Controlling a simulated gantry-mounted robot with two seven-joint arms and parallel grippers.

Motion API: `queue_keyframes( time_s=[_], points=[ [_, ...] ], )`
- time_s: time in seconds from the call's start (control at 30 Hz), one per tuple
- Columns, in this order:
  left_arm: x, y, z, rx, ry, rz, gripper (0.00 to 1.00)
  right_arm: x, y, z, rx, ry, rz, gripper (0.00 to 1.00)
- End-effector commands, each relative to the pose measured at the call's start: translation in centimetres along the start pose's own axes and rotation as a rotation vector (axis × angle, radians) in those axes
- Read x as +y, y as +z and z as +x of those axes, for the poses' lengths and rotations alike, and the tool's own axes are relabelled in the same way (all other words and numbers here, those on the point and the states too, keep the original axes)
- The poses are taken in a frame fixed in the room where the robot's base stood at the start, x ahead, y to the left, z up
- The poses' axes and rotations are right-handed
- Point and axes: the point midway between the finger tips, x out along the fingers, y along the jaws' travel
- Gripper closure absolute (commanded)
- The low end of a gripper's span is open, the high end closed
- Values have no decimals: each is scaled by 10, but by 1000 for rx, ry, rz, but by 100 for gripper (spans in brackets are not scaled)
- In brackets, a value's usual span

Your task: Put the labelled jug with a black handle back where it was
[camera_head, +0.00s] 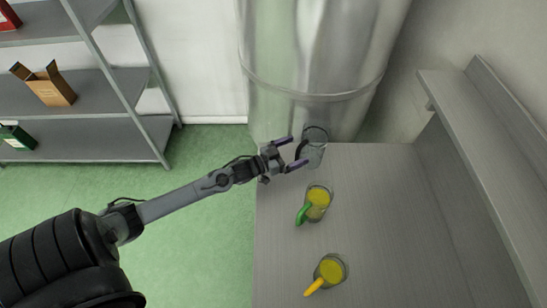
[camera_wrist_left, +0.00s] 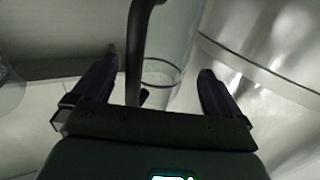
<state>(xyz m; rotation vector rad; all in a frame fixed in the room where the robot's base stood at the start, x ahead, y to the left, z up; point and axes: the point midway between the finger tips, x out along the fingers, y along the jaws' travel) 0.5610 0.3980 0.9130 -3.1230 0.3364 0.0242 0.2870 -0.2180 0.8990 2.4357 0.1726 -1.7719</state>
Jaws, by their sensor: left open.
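A clear, empty-looking jug (camera_head: 315,148) stands at the far left end of the grey worktop (camera_head: 285,270), close to a large metal tank. In the left wrist view the jug's glass wall (camera_wrist_left: 172,38) and its black handle (camera_wrist_left: 136,50) show. I cannot make out a label on it. My left gripper (camera_head: 298,152) is open at the jug's left side. In the left wrist view the handle stands between the spread fingers of my left gripper (camera_wrist_left: 158,80); I cannot tell whether they touch it. My right gripper is not in view.
A jug of yellow liquid with a green handle (camera_head: 318,199) stands nearer on the worktop. Another with a yellow handle (camera_head: 331,270) is nearer still. The metal tank (camera_head: 320,50) rises behind. A raised shelf (camera_head: 475,140) runs along the right. Grey shelving (camera_head: 100,105) stands at left.

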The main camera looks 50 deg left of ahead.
Motion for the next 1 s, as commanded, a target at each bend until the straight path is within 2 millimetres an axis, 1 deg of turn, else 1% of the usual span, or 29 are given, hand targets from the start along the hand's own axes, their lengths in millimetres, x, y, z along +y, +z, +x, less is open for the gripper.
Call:
queue_keyframes(
  time_s=[0.03,0.3,0.5,0.7,1.0],
  points=[
    [0,0,-10,-3,-1,0,0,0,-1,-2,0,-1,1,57],
    [0,0,-56,-2,1,-1,0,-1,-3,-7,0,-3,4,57],
    [0,0,-78,0,0,-1,0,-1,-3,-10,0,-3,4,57],
    [0,0,-87,1,-1,0,0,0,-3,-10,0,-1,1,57],
    [0,0,-88,1,0,0,0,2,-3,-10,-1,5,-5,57]
  ],
)
